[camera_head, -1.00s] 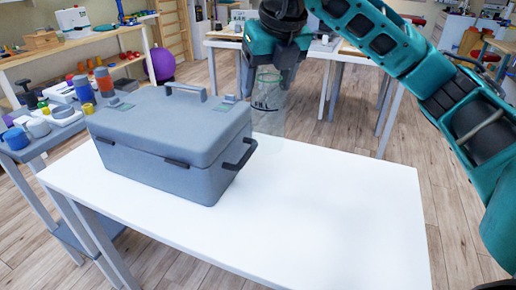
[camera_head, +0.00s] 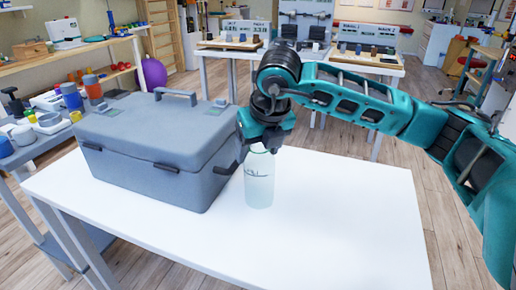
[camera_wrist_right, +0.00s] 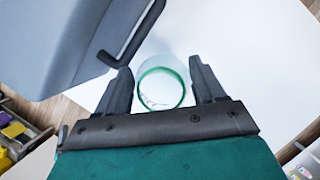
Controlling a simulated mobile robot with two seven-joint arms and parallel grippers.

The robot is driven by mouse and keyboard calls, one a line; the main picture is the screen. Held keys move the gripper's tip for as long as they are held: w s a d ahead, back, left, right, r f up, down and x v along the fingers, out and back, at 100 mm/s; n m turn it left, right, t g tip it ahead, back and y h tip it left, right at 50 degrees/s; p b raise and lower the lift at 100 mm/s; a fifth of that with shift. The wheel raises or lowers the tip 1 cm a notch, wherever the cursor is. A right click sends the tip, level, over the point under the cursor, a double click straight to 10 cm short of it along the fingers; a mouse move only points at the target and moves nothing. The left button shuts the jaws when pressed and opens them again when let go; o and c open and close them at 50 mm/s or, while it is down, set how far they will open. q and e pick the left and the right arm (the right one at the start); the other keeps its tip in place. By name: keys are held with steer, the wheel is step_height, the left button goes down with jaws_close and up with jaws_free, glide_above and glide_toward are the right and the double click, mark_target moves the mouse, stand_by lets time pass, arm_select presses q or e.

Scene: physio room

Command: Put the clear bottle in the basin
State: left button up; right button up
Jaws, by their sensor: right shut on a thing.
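The clear bottle (camera_head: 259,188) is upright and see-through, with a greenish tint and dark marks on its side. It is at the white table, just right of the grey lidded case; I cannot tell whether its base touches the tabletop. My right gripper (camera_head: 259,151) is shut on its upper part from above. In the right wrist view, the bottle's round green rim (camera_wrist_right: 162,82) sits between the two dark fingers of the gripper (camera_wrist_right: 166,85). No basin can be made out. My left gripper is not in view.
The closed grey case (camera_head: 150,165) with a side handle fills the left of the white table (camera_head: 330,225). The table's front and right are bare. A side shelf with cups and small items (camera_head: 70,97) stands left. More tables stand behind.

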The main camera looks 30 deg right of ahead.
steer(key=o, duration=1)
steer(key=shift+f, duration=0.15)
steer(key=o, duration=0.5)
steer(key=shift+c, duration=0.2)
